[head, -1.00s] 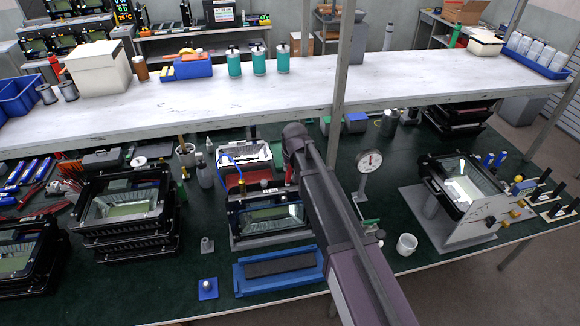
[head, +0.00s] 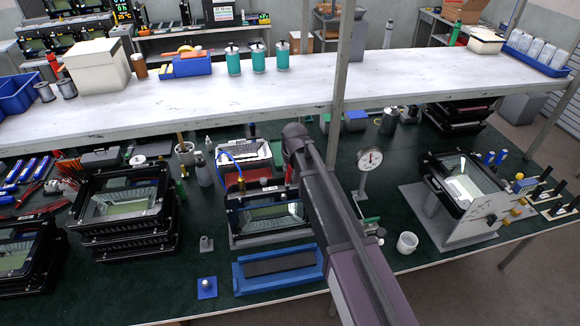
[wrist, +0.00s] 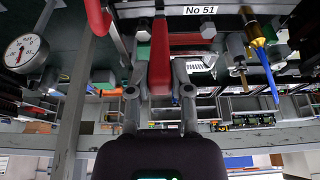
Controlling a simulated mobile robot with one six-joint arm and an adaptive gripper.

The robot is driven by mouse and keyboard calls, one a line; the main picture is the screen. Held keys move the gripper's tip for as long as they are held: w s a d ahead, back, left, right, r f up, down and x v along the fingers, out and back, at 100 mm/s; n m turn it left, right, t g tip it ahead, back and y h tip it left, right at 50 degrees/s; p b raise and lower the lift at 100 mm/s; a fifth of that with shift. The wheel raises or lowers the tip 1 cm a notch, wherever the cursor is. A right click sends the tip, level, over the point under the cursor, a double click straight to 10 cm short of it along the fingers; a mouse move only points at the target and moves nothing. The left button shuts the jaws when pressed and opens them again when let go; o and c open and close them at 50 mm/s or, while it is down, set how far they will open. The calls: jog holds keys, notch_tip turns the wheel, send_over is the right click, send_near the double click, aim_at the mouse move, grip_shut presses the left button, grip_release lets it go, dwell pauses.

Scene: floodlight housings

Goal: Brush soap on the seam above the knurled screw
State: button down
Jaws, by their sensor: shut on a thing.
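In the wrist view my gripper (wrist: 160,92) is shut on a red handle (wrist: 160,62) between its two grey fingers. The handle's far end and any bristles are not clear. A "No 51" label (wrist: 193,66) shows beside it. A grey round knob (wrist: 207,28) stands near; I cannot tell whether it is the knurled screw. In the head view a black floodlight housing (head: 270,218) with a glass front stands on the green bench, just left of my arm. My arm hides my gripper there. The seam is too small to make out.
A white box with a blue hose (head: 228,157) is behind the housing, and a blue tray (head: 245,280) is in front. Stacked housings (head: 125,210) are left. A shelf (head: 200,100) hangs above.

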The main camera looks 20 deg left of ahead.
jog(key=shift+f, duration=0.25)
jog(key=s+a, duration=0.1)
jog(key=a, duration=0.1)
jog(key=s+a, duration=0.1)
jog(key=shift+s+a+r, duration=0.15)
jog(key=shift+a, duration=0.25)
dwell(0.5)
jog(key=shift+d, duration=0.1)
jog(key=shift+w+d, duration=0.6)
jog(key=shift+d, duration=0.3)
jog(key=shift+w+d, duration=0.55)
jog(key=shift+d, duration=0.35)
jog(key=shift+s+a, duration=0.1)
jog(key=shift+a, duration=0.05)
